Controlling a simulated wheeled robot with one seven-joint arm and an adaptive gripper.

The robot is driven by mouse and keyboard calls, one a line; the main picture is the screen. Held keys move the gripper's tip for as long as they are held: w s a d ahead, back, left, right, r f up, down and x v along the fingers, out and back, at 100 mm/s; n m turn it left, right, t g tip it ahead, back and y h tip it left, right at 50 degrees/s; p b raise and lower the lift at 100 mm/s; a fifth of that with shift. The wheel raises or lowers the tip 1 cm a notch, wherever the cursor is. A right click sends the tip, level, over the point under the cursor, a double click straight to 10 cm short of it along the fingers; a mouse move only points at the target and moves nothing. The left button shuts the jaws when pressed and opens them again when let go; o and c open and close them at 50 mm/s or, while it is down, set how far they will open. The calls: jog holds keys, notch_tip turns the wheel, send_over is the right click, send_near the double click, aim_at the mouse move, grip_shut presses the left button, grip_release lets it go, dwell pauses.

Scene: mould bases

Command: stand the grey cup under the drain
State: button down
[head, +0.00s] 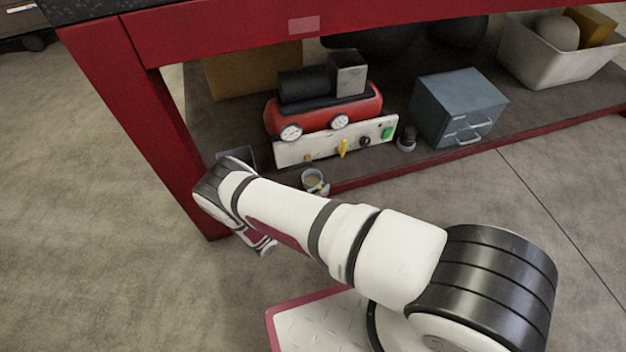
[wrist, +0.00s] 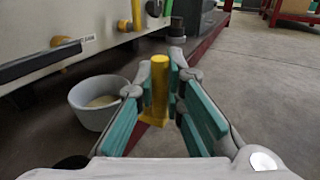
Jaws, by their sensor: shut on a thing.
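The grey cup (wrist: 98,104) stands upright at the left in the wrist view, in front of the white panel, with something pale at its bottom. In the head view the cup (head: 314,183) is at the shelf's front edge, below the panel. A brass fitting (wrist: 64,42), possibly the drain, sticks out of the panel above and left of the cup; a label is partly readable beside it. My gripper (wrist: 160,88) is shut on a yellow post-like thing (wrist: 159,80), to the right of the cup and apart from it. My arm hides its fingers in the head view.
The panel (head: 290,152) belongs to a red-tanked machine (head: 365,108) on the red bench's low shelf. A small dark thing (head: 406,138) and a blue-grey drawer box (head: 455,108) stand to its right. The red bench leg (head: 130,110) is close to my wrist. The floor in front is clear.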

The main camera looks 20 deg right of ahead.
jog(key=b, duration=0.2)
send_over(313, 184)
jog(key=shift+s+f, duration=0.1)
jog(key=shift+s, duration=0.15)
jog(key=shift+w+f+b, duration=0.15)
jog(key=shift+f+b, duration=0.45)
jog(key=shift+f, duration=0.15)
jog(key=c, duration=1.7)
grip_release()
jog(key=shift+s+a, duration=0.2)
jog(key=shift+a, duration=0.15)
jog(key=p+v, duration=0.2)
jog(key=v, duration=0.9)
jog(key=shift+s+a, duration=0.1)
